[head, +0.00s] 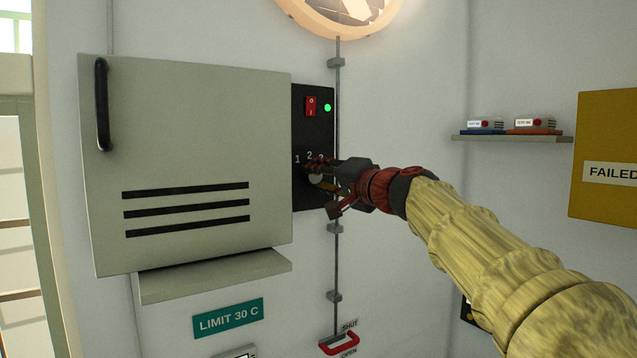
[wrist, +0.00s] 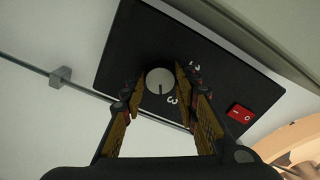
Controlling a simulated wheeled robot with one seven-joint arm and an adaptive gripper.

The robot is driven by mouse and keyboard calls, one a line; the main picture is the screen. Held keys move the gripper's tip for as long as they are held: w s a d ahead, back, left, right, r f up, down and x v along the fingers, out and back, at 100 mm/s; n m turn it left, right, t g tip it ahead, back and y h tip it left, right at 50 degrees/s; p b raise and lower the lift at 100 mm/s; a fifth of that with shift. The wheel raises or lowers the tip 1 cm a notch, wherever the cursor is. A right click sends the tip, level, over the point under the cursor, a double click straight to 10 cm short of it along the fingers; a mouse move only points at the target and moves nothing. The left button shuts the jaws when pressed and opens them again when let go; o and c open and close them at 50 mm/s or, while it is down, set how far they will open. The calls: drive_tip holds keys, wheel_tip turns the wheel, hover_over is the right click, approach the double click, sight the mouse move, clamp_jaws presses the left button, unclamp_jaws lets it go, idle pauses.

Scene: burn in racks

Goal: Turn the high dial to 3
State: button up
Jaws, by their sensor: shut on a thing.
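The high dial (head: 316,180) is a pale round knob on the black control panel (head: 314,120) at the right side of the grey cabinet. Numbers 1, 2 and 3 are printed around it; in the head view the 3 is partly covered by my gripper. My gripper (head: 322,182) is at the dial, shut on it. In the wrist view the fingers lie on both sides of the dial (wrist: 160,80). Its short dark mark points toward the bottom of that picture, near the printed 3 but not squarely at it. The 1 is hidden there.
A red rocker switch (head: 311,106) and a green light (head: 327,107) sit above the dial. A thin vertical rod (head: 338,262) runs close beside the panel, down to a red handle (head: 339,344) marked SHUT and OPEN. The grey cabinet (head: 190,150) stands left.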

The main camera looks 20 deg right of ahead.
drive_tip(key=shift+m, duration=1.8)
drive_tip(key=o, duration=1)
drive_tip(key=shift+o, duration=0.8)
drive_tip(key=shift+s+d, duration=0.1)
drive_tip(key=v, duration=1.1)
drive_tip(key=shift+s, duration=0.35)
